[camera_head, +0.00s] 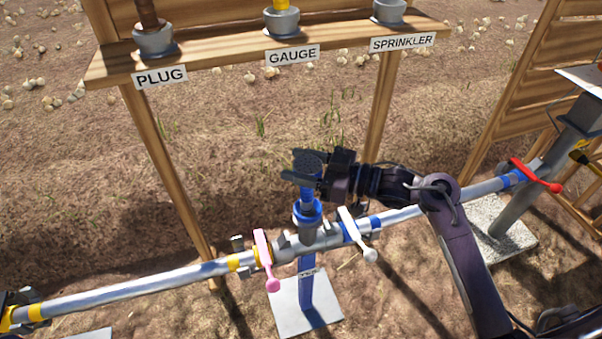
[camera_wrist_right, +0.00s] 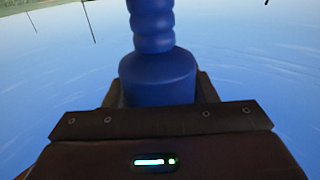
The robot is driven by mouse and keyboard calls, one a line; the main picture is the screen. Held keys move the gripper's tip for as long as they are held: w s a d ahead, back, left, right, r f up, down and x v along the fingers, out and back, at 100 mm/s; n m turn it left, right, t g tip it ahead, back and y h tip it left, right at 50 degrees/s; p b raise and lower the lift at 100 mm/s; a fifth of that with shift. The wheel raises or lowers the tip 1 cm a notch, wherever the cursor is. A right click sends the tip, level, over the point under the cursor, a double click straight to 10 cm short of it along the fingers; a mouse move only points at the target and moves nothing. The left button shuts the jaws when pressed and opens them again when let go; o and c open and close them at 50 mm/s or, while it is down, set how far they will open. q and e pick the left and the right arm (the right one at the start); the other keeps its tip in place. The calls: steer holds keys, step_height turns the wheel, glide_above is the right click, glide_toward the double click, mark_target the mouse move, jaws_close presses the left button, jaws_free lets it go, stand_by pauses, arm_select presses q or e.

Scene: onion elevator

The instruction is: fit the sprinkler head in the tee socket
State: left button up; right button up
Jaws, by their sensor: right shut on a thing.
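The blue sprinkler head (camera_head: 307,194) stands upright in my right gripper (camera_head: 298,172), directly above the tee. Its lower end meets the blue-ringed tee socket (camera_head: 308,213); I cannot tell whether it is inside or just over it. In the right wrist view, the blue sprinkler head (camera_wrist_right: 157,76) shows a wide body and a ribbed stem between the jaws. My right gripper is shut on it, coming in from the right. The grey tee (camera_head: 309,243) sits in the pipe line above a blue post. My left gripper is not seen.
A pink-handled valve (camera_head: 264,258) and a white-handled valve (camera_head: 357,234) flank the tee closely. A red-handled valve (camera_head: 536,175) is farther right. Behind stands a wooden shelf (camera_head: 220,62) with PLUG, GAUGE and SPRINKLER holders; the sprinkler holder (camera_head: 390,12) appears empty.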

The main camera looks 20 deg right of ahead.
step_height(320, 180, down, 2)
steer(key=o, duration=1.2)
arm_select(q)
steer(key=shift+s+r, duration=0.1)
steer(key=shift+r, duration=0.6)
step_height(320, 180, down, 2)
arm_select(e)
steer(key=v, duration=1.2)
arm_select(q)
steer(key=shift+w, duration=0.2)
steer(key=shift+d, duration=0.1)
